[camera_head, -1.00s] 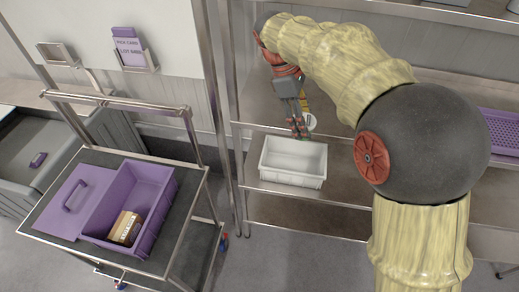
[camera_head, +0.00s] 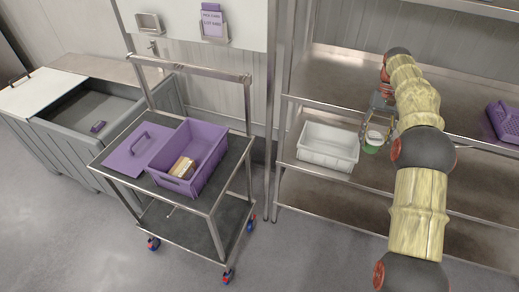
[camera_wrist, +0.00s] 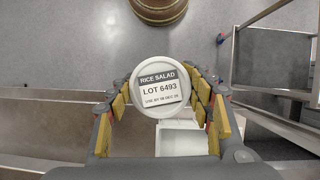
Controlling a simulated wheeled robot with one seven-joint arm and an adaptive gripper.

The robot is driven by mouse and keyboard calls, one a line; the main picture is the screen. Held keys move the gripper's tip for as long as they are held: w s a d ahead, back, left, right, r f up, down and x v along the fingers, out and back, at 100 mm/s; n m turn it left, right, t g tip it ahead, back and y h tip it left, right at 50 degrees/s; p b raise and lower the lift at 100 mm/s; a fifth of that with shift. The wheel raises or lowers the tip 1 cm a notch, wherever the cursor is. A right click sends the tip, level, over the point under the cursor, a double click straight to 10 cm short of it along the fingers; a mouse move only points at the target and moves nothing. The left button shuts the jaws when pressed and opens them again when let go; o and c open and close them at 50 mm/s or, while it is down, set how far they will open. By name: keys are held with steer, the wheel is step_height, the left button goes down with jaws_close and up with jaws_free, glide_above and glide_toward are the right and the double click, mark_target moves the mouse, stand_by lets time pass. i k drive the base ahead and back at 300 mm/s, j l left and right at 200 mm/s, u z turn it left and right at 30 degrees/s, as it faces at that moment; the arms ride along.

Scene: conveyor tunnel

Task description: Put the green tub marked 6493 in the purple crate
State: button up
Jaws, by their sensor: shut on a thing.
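The tub marked 6493 (camera_head: 371,146) has a green body and a white lid. In the wrist view its lid (camera_wrist: 160,88) faces the camera and reads RICE SALAD, LOT 6493. My gripper (camera_head: 378,128) is shut on the tub, with the yellow-padded fingers (camera_wrist: 163,100) on both sides of it. The tub is held upright beside the white bin, at its right. The purple crate (camera_head: 216,166) stands open on a cart at the left, well away from my gripper. A tan labelled package (camera_head: 182,167) lies inside it.
The white bin (camera_head: 328,160) stands on the metal shelf (camera_head: 310,107). A purple lid (camera_head: 128,158) lies on the cart (camera_head: 212,203) left of the crate. A steel post (camera_head: 273,130) rises between cart and shelf. A purple basket (camera_head: 503,120) is at the far right.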

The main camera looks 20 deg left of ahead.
mark_target(203, 154)
steer(key=i+l+u, duration=0.1)
steer(key=u, duration=1.5)
steer(key=i+l, duration=0.05)
